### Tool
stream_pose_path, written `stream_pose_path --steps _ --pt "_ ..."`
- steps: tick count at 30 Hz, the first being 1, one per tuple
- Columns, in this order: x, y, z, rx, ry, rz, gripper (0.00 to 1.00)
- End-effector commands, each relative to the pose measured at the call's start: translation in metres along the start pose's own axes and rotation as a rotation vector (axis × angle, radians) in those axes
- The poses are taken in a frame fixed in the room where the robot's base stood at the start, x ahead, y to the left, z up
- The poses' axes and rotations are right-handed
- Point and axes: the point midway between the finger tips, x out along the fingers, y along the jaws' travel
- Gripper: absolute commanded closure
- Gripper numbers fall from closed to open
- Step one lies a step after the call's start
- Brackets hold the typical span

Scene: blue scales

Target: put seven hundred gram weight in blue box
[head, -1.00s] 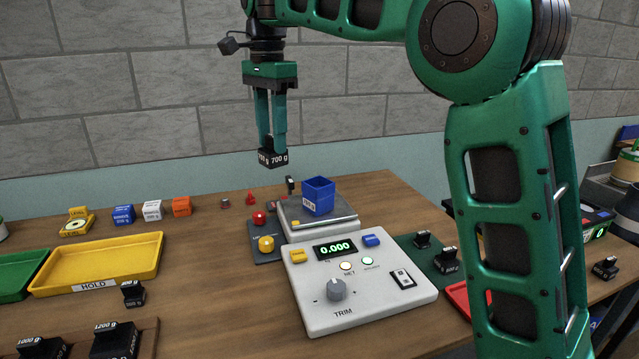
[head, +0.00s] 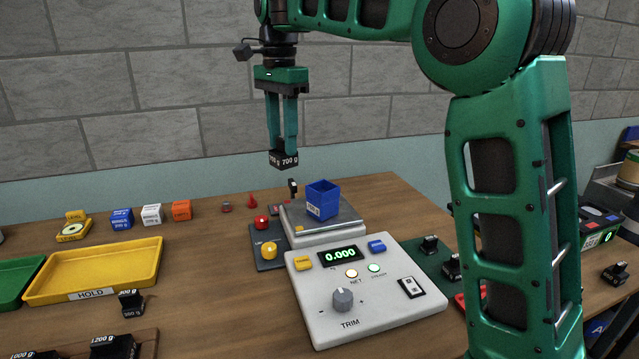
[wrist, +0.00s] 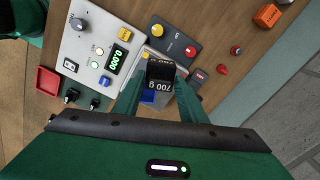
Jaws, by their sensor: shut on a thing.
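The black seven hundred gram weight (head: 284,159), marked 700 g, is held between the fingertips of my gripper (head: 283,148). It hangs in the air above and a little left of the blue box (head: 322,200). The blue box is open-topped and stands on the metal pan of the scale (head: 345,227). In the wrist view the weight (wrist: 160,73) sits between the fingers and hides most of the box; a blue part of the box (wrist: 148,97) shows beside it. The scale display (head: 341,254) reads 0.000.
A control console (head: 365,300) with a trim knob stands in front of the scale. A yellow HOLD tray (head: 95,270) is at left. Other black weights (head: 130,301) stand at front left and right of the console. Coloured blocks (head: 152,214) line the back left.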

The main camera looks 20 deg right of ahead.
Motion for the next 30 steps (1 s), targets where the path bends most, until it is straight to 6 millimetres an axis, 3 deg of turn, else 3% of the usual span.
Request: stream_pose_path --steps 9,15,23,30 --pt "0.034 0.017 -0.057 0.004 0.000 0.000 1.00" --pt "0.051 0.025 -0.083 0.002 0.000 0.000 1.00" --pt "0.060 0.028 -0.092 0.000 0.000 0.000 1.00" --pt "0.088 0.027 -0.091 -0.001 0.000 0.001 1.00"
